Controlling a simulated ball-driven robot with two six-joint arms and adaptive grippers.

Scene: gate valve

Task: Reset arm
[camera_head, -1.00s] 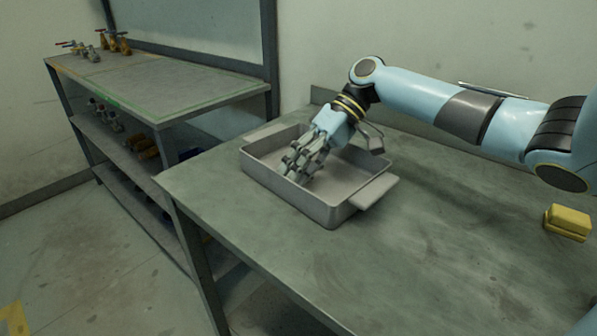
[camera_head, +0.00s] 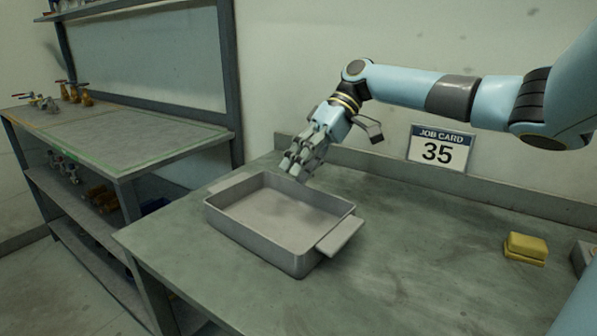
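My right arm, light blue with dark joints, reaches in from the right. Its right gripper (camera_head: 299,170) hangs above the back right rim of a grey metal tray (camera_head: 262,248). The fingers point down and left, and I see nothing held between them. Whether they are spread or closed is too small to tell. The tray looks empty and stands on the workbench (camera_head: 392,265). My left gripper is not in view.
A job card reading 35 (camera_head: 437,151) stands at the bench's back. A yellow block (camera_head: 525,249) lies at the right beside a partly cut-off grey object. A shelf unit (camera_head: 130,150) with several valves stands at the left. The bench front is clear.

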